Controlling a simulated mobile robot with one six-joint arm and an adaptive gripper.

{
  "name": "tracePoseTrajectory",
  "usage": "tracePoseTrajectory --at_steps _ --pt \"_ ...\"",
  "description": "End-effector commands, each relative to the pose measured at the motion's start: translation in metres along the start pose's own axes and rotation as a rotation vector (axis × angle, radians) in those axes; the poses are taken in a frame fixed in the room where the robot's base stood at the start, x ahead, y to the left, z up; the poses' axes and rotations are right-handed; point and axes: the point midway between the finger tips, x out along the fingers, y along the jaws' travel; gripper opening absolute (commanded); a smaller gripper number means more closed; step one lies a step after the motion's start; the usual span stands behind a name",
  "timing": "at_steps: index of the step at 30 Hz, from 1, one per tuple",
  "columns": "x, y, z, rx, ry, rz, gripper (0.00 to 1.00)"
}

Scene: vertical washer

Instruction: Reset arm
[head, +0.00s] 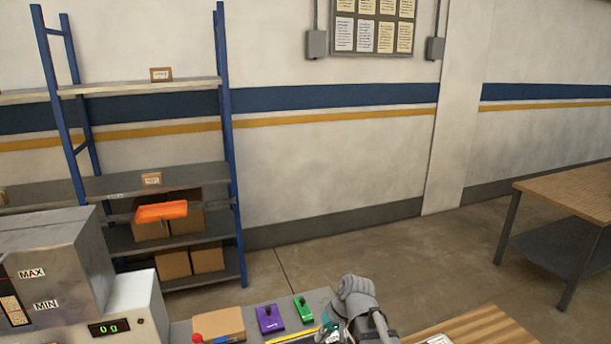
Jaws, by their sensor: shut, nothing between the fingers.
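Part of my arm, with grey rounded joints and a teal patch, shows at the bottom edge of the head view, right of the middle. My gripper's fingers cannot be made out there. The vertical washer is probably the grey metal machine (50,265) at the lower left, with MAX and MIN labels. A white unit (125,312) with a small green-digit display stands against its right side. My arm is well to the right of both and apart from them.
A bench with a purple device (269,319), a green device (304,309) and a tan block (219,323) lies left of my arm. A blue-post shelf (228,150) holds boxes and an orange tray (161,211). A wooden table (575,190) stands at right; floor between is clear.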

Motion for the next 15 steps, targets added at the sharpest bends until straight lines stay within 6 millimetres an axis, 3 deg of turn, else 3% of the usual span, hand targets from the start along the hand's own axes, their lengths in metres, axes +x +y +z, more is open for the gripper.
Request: tracePoseTrajectory --at_steps 1,6,10,15 --pt "-0.005 0.019 0.016 0.012 -0.008 0.061 0.00" --pt "-0.022 0.072 0.050 0.049 -0.040 0.255 0.00" --pt "-0.033 0.099 0.069 0.073 -0.059 0.359 0.00" --pt "-0.041 0.115 0.079 0.089 -0.072 0.423 0.00"
